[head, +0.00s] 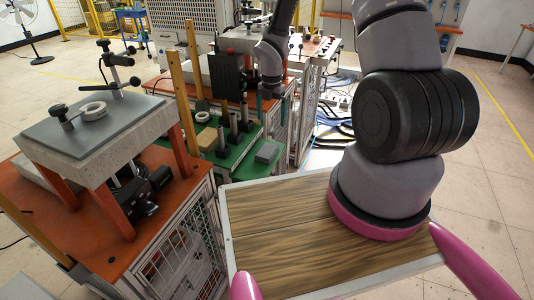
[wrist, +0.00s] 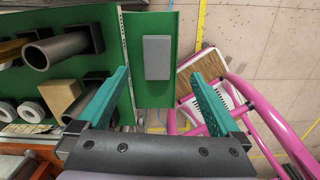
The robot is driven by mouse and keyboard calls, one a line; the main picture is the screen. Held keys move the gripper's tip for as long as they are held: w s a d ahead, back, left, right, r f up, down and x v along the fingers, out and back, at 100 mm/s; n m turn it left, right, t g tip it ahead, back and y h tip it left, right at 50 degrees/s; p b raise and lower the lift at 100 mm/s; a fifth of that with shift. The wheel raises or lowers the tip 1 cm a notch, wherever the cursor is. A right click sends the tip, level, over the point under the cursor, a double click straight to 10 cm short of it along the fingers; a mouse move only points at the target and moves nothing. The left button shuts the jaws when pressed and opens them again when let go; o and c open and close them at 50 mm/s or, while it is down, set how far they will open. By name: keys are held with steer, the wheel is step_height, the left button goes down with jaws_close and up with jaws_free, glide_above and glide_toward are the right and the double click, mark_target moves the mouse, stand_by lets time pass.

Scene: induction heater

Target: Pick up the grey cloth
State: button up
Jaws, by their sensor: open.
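The grey cloth looks like a small flat grey rectangular block. In the head view the cloth (head: 267,152) lies on the right end of a green work surface (head: 240,173). In the wrist view the cloth (wrist: 157,58) lies on a green panel (wrist: 153,95), ahead of my gripper and between the lines of its fingers. My gripper (wrist: 159,76) has teal toothed fingers spread wide, with nothing between them. In the head view my gripper (head: 267,108) hangs above the green surface, near the cloth and apart from it; its fingers are partly hidden there.
Upright dark metal cylinders (head: 222,140) and a tan block (head: 206,139) stand left of the cloth. A wooden post (head: 183,103) rises nearby. A raised plate with a ring (head: 93,111) stands at left.

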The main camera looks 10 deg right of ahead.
steer(key=n, duration=0.1)
glide_above(269, 148)
step_height(269, 148, down, 7)
steer(key=shift+s+r, duration=0.15)
steer(key=shift+w+a+f, duration=0.1)
steer(key=shift+f, duration=1.5)
steer(key=shift+w+f, duration=0.1)
steer(key=shift+f, duration=1.45)
steer(key=shift+c, duration=0.3)
steer(key=c, duration=1.2)
step_height(269, 148, up, 10)
steer(key=shift+r, duration=0.1)
